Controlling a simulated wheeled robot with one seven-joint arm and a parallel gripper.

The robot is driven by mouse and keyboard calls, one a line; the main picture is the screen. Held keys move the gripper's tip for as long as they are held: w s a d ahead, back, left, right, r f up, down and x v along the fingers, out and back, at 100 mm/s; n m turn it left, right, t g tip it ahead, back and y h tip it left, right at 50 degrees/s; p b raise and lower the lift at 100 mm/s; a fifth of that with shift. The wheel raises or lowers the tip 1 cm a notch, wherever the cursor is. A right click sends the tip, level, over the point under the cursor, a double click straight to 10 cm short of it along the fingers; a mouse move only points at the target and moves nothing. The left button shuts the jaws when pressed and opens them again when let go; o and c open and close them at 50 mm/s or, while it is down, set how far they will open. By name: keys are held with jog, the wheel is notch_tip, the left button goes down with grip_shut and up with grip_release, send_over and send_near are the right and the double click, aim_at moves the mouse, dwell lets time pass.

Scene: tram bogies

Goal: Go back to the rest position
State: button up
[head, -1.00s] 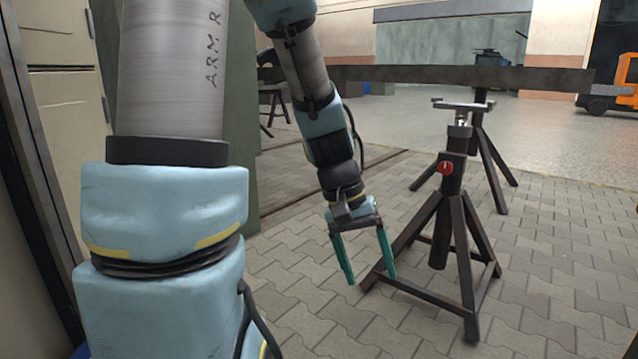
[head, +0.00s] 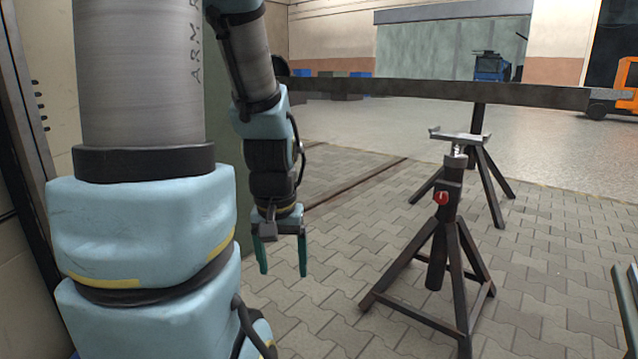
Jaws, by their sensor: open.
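My gripper (head: 283,258) hangs from my arm left of the picture's middle, pointing down. Its two teal fingers are apart and nothing is between them. It is to the left of a dark metal stand (head: 450,240) and apart from it.
A long dark beam (head: 430,89) crosses behind, with a second stand (head: 480,165) under it. Cabinets (head: 55,60) stand close on the left. Paved floor (head: 345,240) is clear around my gripper.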

notch_tip(320, 180, up, 22)
jog(key=p, duration=1.9)
jog(key=shift+f, duration=0.2)
